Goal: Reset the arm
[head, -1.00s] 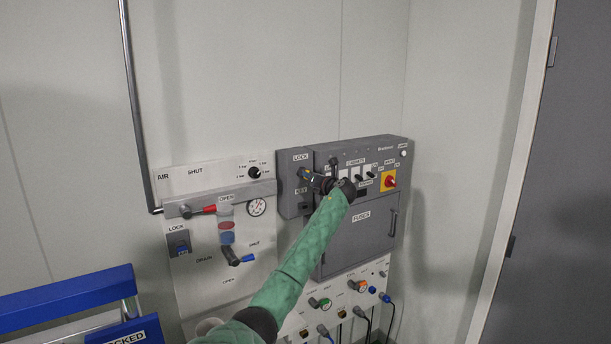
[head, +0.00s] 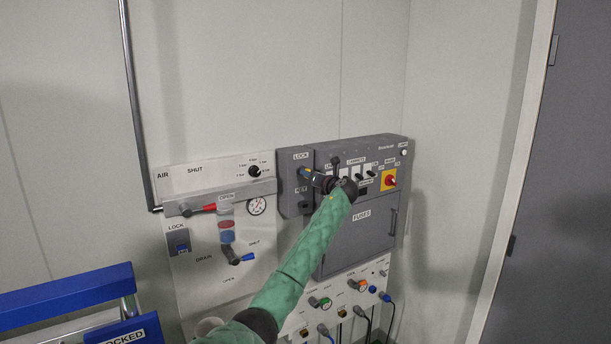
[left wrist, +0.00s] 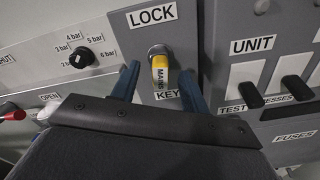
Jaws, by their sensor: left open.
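My left gripper (head: 314,180) is open in front of the grey LOCK box (head: 293,162) on the wall panel. In the left wrist view, its two blue fingers (left wrist: 160,72) stand apart on either side of a key with a yellow tag marked MAINS (left wrist: 160,75). The key sits in the lock below the LOCK label, and part of the KEY label shows under it. I see a gap between the key and each finger. In the head view the gripper and wrist partly hide the key. My right gripper is not in view.
The grey cabinet (head: 357,232) with switches and a red knob (head: 390,180) is right of the lock. The air panel with a gauge (head: 257,206) and a red-handled lever (head: 207,208) is at left. A blue frame (head: 66,297) stands at lower left.

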